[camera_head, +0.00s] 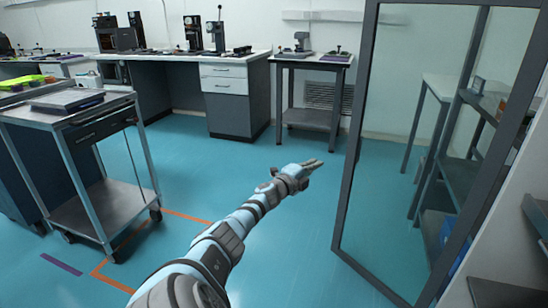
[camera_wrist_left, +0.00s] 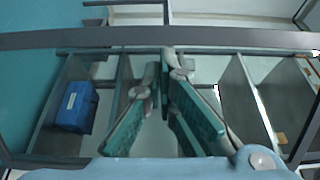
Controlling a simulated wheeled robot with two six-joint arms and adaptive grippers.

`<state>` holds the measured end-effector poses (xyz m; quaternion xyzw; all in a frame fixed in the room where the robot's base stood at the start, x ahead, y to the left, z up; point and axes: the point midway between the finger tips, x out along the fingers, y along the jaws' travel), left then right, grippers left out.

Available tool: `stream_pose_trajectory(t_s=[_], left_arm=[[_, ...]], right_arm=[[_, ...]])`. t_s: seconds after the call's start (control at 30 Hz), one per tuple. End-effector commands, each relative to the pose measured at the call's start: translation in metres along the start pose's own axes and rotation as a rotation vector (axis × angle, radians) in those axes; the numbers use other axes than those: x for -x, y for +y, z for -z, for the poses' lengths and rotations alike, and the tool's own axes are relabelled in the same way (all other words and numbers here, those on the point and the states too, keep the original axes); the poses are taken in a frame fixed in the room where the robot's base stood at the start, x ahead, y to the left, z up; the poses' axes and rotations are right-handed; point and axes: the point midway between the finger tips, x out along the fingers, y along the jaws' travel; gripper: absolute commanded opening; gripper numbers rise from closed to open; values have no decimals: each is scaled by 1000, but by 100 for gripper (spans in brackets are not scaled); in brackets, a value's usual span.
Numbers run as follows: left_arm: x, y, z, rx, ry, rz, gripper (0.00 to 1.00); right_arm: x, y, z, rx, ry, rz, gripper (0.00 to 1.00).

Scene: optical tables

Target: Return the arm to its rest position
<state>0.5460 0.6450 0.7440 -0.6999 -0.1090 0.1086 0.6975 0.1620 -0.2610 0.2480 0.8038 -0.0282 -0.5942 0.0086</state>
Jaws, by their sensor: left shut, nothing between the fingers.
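My left arm reaches up from the bottom of the head view, stretched forward over the open floor. Its left gripper (camera_head: 314,164) is shut and empty, in the air a little left of a glass door's dark frame (camera_head: 352,130). In the left wrist view the two fingers (camera_wrist_left: 166,65) with teal pads come together at their tips, with nothing between them. Behind them are a dark frame bar (camera_wrist_left: 60,40) and grey shelving. My right gripper is in neither view.
A blue box (camera_wrist_left: 75,107) sits among the shelving in the left wrist view. A metal trolley (camera_head: 100,205) stands at left. A white-topped bench (camera_head: 190,58) and a small table (camera_head: 312,62) stand at the back. The turquoise floor (camera_head: 220,170) between them is clear.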

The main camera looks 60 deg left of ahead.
Motion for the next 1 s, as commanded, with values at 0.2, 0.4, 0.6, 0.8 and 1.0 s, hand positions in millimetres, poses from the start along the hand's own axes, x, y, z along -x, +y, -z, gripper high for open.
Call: stream_pose_trajectory(t_s=[0.2,0.4,0.6,0.8,1.0], left_arm=[[23,1,-35,-6,-3,-4,0],[48,0,-70,-5,-6,-3,0],[58,-1,-84,-4,-5,-1,0],[58,0,-83,-3,-5,0,0],[57,23,-105,202,-160,-69,0]], right_arm=[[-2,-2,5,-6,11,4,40],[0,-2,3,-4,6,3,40],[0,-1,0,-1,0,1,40],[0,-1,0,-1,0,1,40],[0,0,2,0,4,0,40]])
